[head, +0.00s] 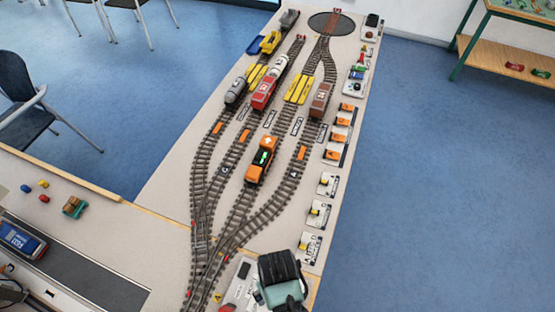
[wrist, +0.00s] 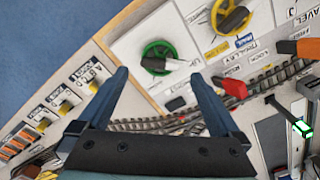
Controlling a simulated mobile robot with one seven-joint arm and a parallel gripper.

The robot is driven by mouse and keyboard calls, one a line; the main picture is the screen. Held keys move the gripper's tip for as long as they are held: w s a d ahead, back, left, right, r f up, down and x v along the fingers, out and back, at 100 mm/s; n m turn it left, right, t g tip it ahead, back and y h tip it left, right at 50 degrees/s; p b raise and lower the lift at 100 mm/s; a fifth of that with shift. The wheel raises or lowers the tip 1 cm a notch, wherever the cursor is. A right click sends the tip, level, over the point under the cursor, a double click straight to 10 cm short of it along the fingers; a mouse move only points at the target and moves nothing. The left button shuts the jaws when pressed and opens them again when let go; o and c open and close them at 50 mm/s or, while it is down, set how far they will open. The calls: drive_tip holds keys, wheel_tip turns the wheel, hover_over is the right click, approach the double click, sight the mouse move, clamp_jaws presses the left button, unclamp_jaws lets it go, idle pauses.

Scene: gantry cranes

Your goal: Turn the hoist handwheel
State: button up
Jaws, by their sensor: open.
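A green handwheel (wrist: 158,57) with a black hub and a whitish handle sits on a pale panel in the wrist view. The label beside it is too cut off to read. A yellow handwheel (wrist: 235,20) is to its upper right, with a label that looks like "TROLLEY". My gripper (wrist: 158,76) is open and empty, with its two blue fingertips apart on either side below the green wheel. I cannot tell whether they touch the panel. In the head view my gripper (head: 281,278) is at the bottom, over the near end of the layout, hiding the wheels.
A red lever (wrist: 233,88) stands right of the fingers, and an orange part (wrist: 298,47) is further right. Model tracks run along the table, with an orange locomotive (head: 261,160) and several wagons. Small switch panels (head: 319,214) line its right edge.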

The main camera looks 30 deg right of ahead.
wheel_tip(320, 180, up, 7)
drive_tip(key=shift+r, duration=0.2)
drive_tip(key=shift+w, duration=0.1)
idle(1.2)
